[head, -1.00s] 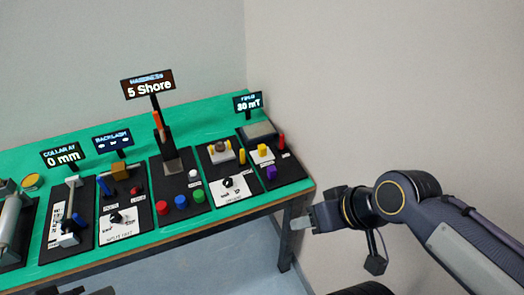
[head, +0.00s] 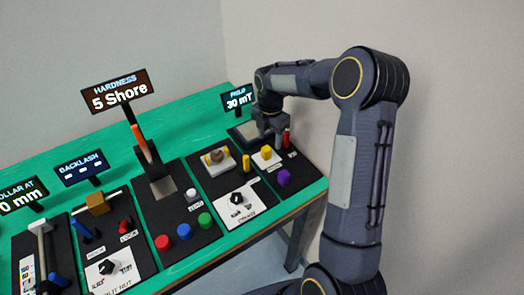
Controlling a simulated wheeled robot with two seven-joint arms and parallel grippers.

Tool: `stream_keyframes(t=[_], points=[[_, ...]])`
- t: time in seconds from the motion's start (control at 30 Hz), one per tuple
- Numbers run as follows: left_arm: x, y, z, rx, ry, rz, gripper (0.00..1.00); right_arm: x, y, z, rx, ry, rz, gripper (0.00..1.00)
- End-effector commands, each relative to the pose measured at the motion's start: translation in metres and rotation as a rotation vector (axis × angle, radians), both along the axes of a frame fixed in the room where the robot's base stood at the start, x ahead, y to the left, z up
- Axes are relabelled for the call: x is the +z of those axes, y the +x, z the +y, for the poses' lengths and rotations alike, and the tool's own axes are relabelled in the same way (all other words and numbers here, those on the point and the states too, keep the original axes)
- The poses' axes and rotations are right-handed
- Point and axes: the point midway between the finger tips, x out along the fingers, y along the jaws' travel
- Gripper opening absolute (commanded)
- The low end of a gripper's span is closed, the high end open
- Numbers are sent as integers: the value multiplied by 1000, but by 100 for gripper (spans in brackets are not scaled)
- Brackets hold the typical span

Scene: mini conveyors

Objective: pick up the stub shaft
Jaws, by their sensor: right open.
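No part is labelled as the stub shaft, and I cannot tell for sure which one it is. An upright red cylinder (head: 286,138) stands on the rightmost black board, under the "30 mT" sign. My right gripper (head: 277,136) is open and points down over the same board, just left of and behind the red cylinder. Its fingertips are small and partly hidden, so I cannot tell if they touch anything. A yellow cylinder (head: 266,152) on a white block sits in front of the gripper. My left gripper is not in view.
A purple knob (head: 284,177) is in front on that board. The board to its left holds a round brown part (head: 217,155) and a black dial (head: 236,198). The "5 Shore" sign (head: 119,90) stands tall further left. A wall is close behind on the right.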

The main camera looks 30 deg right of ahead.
Motion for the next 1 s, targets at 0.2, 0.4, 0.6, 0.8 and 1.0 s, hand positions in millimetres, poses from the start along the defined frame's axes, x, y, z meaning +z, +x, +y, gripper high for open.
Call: stream_keyframes(t=[0.2, 0.4, 0.6, 0.8, 1.0], points=[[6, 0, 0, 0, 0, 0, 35, -24, 0, 3, -1, 1, 3, 52], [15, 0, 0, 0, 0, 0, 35, -53, 3, 10, -4, 2, 4, 52], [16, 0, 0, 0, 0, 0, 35, -68, 4, 9, -4, 1, -1, 52], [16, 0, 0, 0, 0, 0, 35, -68, 4, 9, -5, 2, -2, 49], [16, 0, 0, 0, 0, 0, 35, -68, 4, 9, -5, 2, -2, 23]])
